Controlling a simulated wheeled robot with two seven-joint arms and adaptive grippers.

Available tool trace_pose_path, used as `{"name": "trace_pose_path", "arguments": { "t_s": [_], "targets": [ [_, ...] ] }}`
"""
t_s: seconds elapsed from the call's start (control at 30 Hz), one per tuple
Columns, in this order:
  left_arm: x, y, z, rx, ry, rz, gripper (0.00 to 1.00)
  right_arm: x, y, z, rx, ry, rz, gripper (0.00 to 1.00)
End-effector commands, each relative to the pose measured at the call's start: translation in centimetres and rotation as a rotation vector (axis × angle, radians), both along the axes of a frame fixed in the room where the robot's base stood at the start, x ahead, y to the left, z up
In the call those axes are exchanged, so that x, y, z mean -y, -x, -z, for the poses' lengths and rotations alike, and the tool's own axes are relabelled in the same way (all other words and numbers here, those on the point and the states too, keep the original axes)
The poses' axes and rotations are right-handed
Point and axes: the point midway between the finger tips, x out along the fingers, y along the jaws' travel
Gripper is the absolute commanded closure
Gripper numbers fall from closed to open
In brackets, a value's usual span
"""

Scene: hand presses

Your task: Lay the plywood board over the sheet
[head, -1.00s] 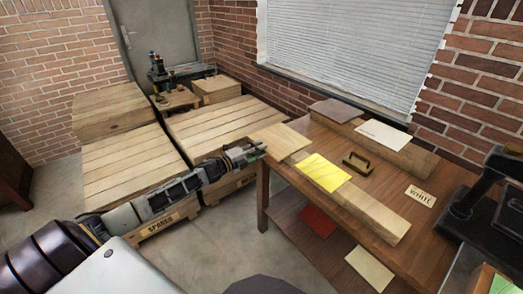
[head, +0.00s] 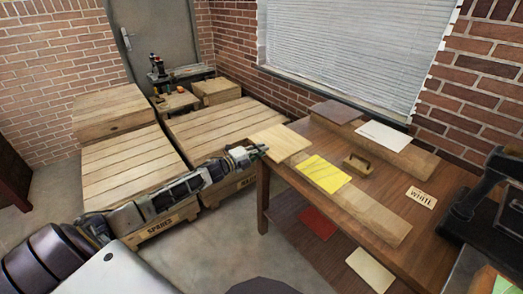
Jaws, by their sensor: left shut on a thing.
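The pale plywood board (head: 281,142) lies at the left end of a long wooden plank on the table and overhangs the table's left edge. The yellow sheet (head: 325,174) lies flat on the same plank, just right of the board, with its top uncovered. My left gripper (head: 262,150) is at the board's near left edge, shut on the board; its fingertips are small and partly hidden. My right gripper is not in view.
The long plank (head: 380,219) runs along the table (head: 373,173). A wooden block with a handle (head: 358,163), a white sheet (head: 383,135) and a brown board (head: 336,111) lie behind. A black press (head: 480,195) stands at right. Red (head: 317,222) and cream (head: 370,270) sheets are on the lower shelf.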

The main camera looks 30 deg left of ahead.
Motion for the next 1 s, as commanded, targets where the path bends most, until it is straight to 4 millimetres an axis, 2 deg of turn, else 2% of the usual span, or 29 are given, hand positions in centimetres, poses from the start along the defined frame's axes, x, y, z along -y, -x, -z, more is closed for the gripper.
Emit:
{"name": "trace_pose_path", "arguments": {
  "t_s": [0.37, 0.8, 1.0],
  "targets": [
    [0.0, 0.0, -0.2, 0.0, 0.0, 0.0, 1.0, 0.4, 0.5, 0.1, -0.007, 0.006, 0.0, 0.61],
    [0.0, 0.0, -2.7, 0.001, 0.0, 0.0, 1.0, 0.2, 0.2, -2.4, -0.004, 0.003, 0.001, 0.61],
    [0.0, 0.0, -3.1, 0.001, -0.001, 0.0, 1.0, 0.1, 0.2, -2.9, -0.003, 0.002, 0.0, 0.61]
  ]
}}
